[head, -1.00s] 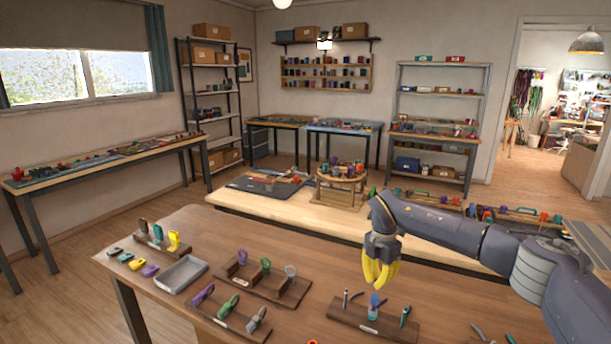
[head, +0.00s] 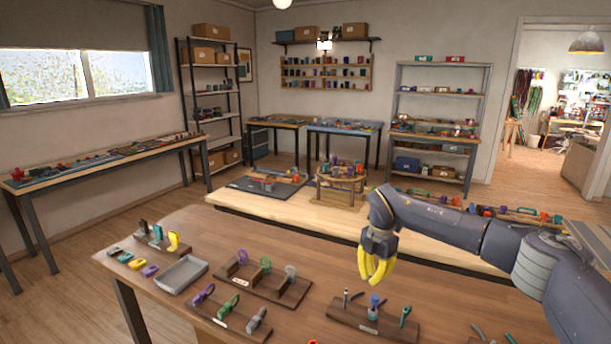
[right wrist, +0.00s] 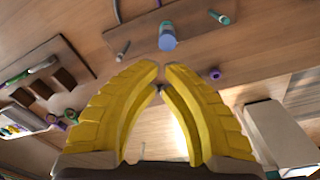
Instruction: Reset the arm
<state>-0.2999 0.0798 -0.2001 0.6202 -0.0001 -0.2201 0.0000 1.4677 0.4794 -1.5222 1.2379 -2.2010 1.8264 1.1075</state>
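My right arm comes in from the right in the head view, and its gripper (head: 375,281) hangs over the brown table, fingers pointing down. The gripper has yellow ribbed fingers. In the right wrist view the fingertips (right wrist: 161,69) come together with only a thin gap and nothing held between them. A tool rack (head: 378,322) with a blue-capped bottle (head: 374,306) and small tools stands below the gripper, apart from it. The bottle also shows beyond the fingertips in the right wrist view (right wrist: 167,38). My left gripper is not in view.
The brown table (head: 310,287) holds a grey tray (head: 181,274) and wooden holders (head: 266,281) with coloured clips at the left. Behind it, a pale bench (head: 290,215) carries a round wooden stand (head: 341,190) with spools. Air around the gripper is clear.

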